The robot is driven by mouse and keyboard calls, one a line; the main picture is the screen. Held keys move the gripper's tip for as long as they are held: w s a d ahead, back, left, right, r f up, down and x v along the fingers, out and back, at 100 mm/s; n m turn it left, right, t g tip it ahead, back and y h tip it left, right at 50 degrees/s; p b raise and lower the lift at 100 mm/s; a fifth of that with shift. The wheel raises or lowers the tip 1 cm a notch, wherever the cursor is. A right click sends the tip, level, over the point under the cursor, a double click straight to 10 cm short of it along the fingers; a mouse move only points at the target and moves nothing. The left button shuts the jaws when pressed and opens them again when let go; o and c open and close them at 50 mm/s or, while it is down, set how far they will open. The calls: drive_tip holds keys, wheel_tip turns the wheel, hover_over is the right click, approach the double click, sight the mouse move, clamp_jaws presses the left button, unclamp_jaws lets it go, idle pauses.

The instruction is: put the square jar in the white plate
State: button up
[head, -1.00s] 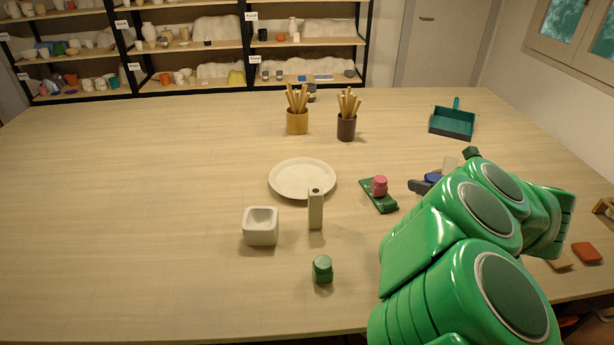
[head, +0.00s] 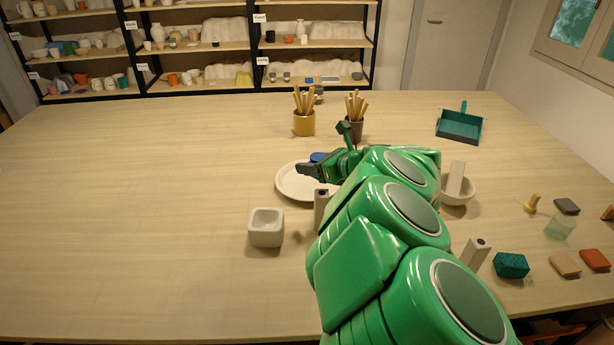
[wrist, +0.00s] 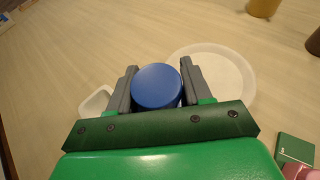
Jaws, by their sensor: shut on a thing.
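My gripper (wrist: 157,88) is shut on a jar with a round blue top (wrist: 157,84). The jar's body is mostly hidden, so I cannot tell whether it is square. The blue top also shows in the head view (head: 318,157), with my gripper (head: 312,168) in front of the white plate's far right part. The round white plate (head: 287,190) is empty where it shows; my arm covers its right side. In the wrist view the plate (wrist: 240,75) lies right of and beyond the jar. The height of the jar above the table is unclear.
A tall block with a hole (head: 321,200) stands at the plate's front edge. A white square pot (head: 266,230) stands front left. Two tool cups, one ochre (head: 304,123) and one brown (head: 356,130), stand behind the plate. The table's left side is clear.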

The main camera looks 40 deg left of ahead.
drive_tip(key=shift+w+a+f, duration=1.7)
drive_tip(key=shift+w+a, duration=0.5)
drive_tip(key=shift+a, duration=0.45)
hover_over(305, 180)
drive_tip(key=shift+a+f, duration=0.15)
drive_tip(key=shift+f, duration=4.65)
drive_tip(key=shift+f, duration=0.1)
drive_tip(key=o, duration=1.2)
drive_tip(key=shift+r, duration=0.2)
